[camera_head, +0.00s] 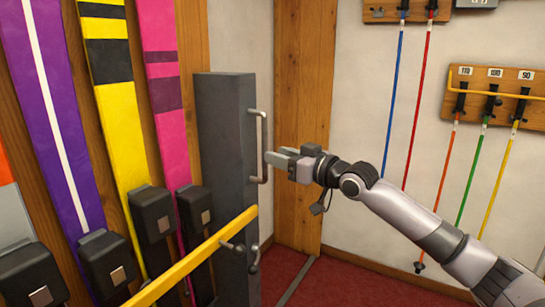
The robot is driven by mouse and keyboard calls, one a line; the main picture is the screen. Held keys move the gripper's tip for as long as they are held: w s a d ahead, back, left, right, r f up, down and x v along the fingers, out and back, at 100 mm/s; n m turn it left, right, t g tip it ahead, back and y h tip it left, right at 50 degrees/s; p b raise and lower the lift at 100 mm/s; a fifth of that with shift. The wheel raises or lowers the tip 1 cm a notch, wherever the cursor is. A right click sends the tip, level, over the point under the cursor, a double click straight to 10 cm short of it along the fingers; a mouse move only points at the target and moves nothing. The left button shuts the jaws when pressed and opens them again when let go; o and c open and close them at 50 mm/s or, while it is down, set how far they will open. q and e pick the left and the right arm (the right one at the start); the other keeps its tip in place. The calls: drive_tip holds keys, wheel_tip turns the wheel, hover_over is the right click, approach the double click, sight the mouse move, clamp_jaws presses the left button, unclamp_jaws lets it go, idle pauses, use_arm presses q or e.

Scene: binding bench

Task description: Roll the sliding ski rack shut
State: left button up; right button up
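The sliding ski rack shows as a tall dark grey end post (225,150) with a vertical metal handle (264,130) on its right side. My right gripper (275,159) reaches in from the right, with its fingertips at the middle of the handle. I cannot tell whether the fingers are around the handle or just beside it, nor how far apart they are. My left gripper is out of view.
Purple (62,120), yellow (115,120) and pink (165,80) skis stand at the left, with dark clamp blocks below. A yellow rail (195,257) crosses low in front. Ski poles hang from wooden boards (490,95) at the right. Red floor (350,285) lies below.

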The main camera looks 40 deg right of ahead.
drive_tip(key=shift+s, duration=0.55)
drive_tip(key=s+a+f+g, duration=0.1)
drive_tip(key=a+f, duration=0.2)
drive_tip(key=f, duration=0.5)
drive_tip(key=s+a+f+g, duration=0.1)
drive_tip(key=s+a+f, duration=0.15)
drive_tip(key=f, duration=0.55)
drive_tip(key=s+a+f+g, duration=0.1)
drive_tip(key=s+a+f, duration=0.4)
drive_tip(key=s+f, duration=0.3)
drive_tip(key=s+a+f+g+p, duration=0.1)
drive_tip(key=s+a+f+g, duration=0.1)
drive_tip(key=s+a+f, duration=0.3)
drive_tip(key=s+a+f+g+h, duration=0.1)
drive_tip(key=s+a+f+g, duration=0.1)
drive_tip(key=s+a+f, duration=0.4)
drive_tip(key=s+f, duration=0.5)
drive_tip(key=shift+f+p, duration=0.3)
